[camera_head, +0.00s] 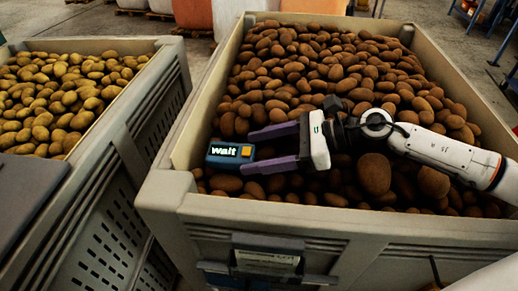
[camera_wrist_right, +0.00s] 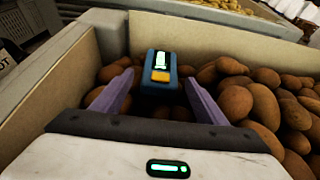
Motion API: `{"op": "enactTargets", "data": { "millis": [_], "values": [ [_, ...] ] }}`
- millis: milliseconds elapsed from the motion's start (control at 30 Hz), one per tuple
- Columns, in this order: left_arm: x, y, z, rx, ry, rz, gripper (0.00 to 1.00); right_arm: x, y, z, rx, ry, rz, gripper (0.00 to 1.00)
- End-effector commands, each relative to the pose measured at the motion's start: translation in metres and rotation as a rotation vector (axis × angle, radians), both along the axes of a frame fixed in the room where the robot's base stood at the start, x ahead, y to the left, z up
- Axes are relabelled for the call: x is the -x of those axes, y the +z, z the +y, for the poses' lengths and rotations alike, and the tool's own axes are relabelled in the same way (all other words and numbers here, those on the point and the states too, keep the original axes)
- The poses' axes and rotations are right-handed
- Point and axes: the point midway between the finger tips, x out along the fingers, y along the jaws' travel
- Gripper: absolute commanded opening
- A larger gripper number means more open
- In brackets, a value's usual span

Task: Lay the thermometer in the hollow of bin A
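The thermometer is a small blue device (camera_head: 230,153) with an orange button and a lit display reading "wait". It is at the left side of the large bin (camera_head: 160,190) of brown potatoes, close to the inner wall. My right gripper (camera_head: 247,152) is open, its purple fingers on either side of the thermometer's near end. In the right wrist view the thermometer (camera_wrist_right: 158,78) sits between the fingertips (camera_wrist_right: 158,84) with a gap on each side. Whether it rests on the potatoes is unclear. No hollow is clearly visible, and I cannot read which bin is A. My left gripper is not in view.
A second bin (camera_head: 125,120) with yellow potatoes (camera_head: 60,95) stands to the left. The brown-potato bin's wall and rim lie close beyond the thermometer. A dark flat surface (camera_head: 30,195) is at the left edge. Large sacks (camera_head: 195,14) stand behind.

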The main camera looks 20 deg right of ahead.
Motion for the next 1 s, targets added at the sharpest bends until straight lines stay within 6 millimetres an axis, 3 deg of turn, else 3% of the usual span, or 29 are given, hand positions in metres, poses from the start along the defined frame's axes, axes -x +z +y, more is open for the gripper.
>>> {"op": "enactTargets", "data": {
  "millis": [267, 700, 1000],
  "values": [
    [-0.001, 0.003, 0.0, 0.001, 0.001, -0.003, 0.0, 0.001, 0.004, -0.003, 0.001, -0.001, 0.0, 0.67],
    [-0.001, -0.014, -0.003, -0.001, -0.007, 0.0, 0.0, 0.037, 0.033, -0.076, 0.006, -0.002, 0.004, 0.67],
    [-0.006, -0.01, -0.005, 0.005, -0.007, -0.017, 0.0, 0.048, 0.047, -0.099, 0.001, 0.001, 0.002, 0.67]
  ]
}}
